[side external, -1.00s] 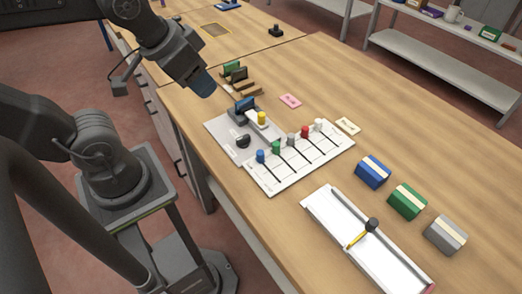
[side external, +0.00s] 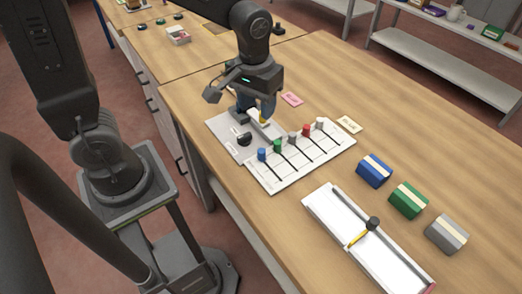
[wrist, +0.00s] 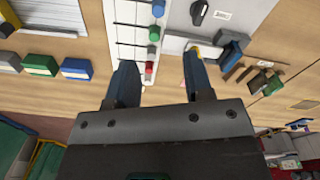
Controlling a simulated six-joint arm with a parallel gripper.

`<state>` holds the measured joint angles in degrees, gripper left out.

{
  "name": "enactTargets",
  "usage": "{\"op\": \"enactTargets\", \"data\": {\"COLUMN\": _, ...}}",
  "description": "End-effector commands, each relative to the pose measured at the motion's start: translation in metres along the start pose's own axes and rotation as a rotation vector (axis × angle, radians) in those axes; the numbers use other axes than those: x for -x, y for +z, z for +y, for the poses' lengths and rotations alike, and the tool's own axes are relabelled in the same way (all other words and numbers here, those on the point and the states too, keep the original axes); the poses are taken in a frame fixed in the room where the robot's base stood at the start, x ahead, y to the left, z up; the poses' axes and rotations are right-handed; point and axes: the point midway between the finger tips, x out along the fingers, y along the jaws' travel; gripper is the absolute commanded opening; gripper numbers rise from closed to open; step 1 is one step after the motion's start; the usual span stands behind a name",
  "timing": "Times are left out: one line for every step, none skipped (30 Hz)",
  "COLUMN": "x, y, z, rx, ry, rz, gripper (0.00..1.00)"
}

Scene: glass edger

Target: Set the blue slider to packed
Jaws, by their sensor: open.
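The blue slider (side external: 262,155) is a blue knob at the near left end of a row of coloured knobs on a white slotted panel (side external: 285,183). It also shows at the top of the wrist view (wrist: 158,9). The green (side external: 277,147), grey (side external: 292,138), red (side external: 306,131) and white (side external: 320,124) knobs stand in the other slots. My gripper (side external: 260,106) is open, its fingers pointing down over the far part of the grey plate beside the panel. In the wrist view, the fingers (wrist: 161,62) are spread apart, and the blue slider is beyond them.
A black rotary knob (side external: 244,139) sits on the grey plate. My gripper partly hides a yellow piece (side external: 264,117).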

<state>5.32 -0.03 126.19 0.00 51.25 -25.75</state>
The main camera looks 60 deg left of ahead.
Motion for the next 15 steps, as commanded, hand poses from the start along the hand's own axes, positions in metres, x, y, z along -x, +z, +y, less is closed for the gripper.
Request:
{"op": "enactTargets", "data": {"x": -0.007, "y": -0.002, "z": 0.003, "rx": 0.012, "ry": -0.009, "rz": -0.019, "gripper": 0.47}}
{"op": "enactTargets", "data": {"x": -0.010, "y": -0.003, "z": 0.004, "rx": 0.019, "ry": -0.013, "rz": -0.027, "gripper": 0.47}}
{"op": "enactTargets", "data": {"x": -0.013, "y": -0.004, "z": 0.005, "rx": 0.028, "ry": -0.017, "rz": -0.034, "gripper": 0.47}}
{"op": "enactTargets", "data": {"x": -0.015, "y": -0.005, "z": 0.006, "rx": 0.032, "ry": -0.019, "rz": -0.038, "gripper": 0.47}}
{"op": "enactTargets", "data": {"x": -0.017, "y": -0.005, "z": 0.006, "rx": 0.034, "ry": -0.020, "rz": -0.040, "gripper": 0.47}}
{"op": "enactTargets", "data": {"x": -0.019, "y": -0.005, "z": 0.006, "rx": 0.036, "ry": -0.021, "rz": -0.042, "gripper": 0.47}}
{"op": "enactTargets", "data": {"x": -0.021, "y": -0.005, "z": 0.006, "rx": 0.037, "ry": -0.022, "rz": -0.043, "gripper": 0.47}}
{"op": "enactTargets", "data": {"x": -0.024, "y": -0.005, "z": 0.006, "rx": 0.038, "ry": -0.022, "rz": -0.043, "gripper": 0.47}}
{"op": "enactTargets", "data": {"x": -0.028, "y": -0.005, "z": 0.006, "rx": 0.038, "ry": -0.023, "rz": -0.045, "gripper": 0.47}}
{"op": "enactTargets", "data": {"x": -0.032, "y": -0.004, "z": 0.006, "rx": 0.037, "ry": -0.023, "rz": -0.045, "gripper": 0.47}}
{"op": "enactTargets", "data": {"x": -0.037, "y": -0.004, "z": 0.005, "rx": 0.037, "ry": -0.023, "rz": -0.045, "gripper": 0.47}}
{"op": "enactTargets", "data": {"x": -0.044, "y": -0.004, "z": 0.005, "rx": 0.037, "ry": -0.023, "rz": -0.046, "gripper": 0.47}}
{"op": "enactTargets", "data": {"x": -0.049, "y": -0.003, "z": 0.005, "rx": 0.037, "ry": -0.023, "rz": -0.047, "gripper": 0.47}}
{"op": "enactTargets", "data": {"x": -0.056, "y": -0.003, "z": 0.005, "rx": 0.037, "ry": -0.023, "rz": -0.047, "gripper": 0.47}}
{"op": "enactTargets", "data": {"x": -0.064, "y": -0.003, "z": 0.005, "rx": 0.037, "ry": -0.023, "rz": -0.047, "gripper": 0.47}}
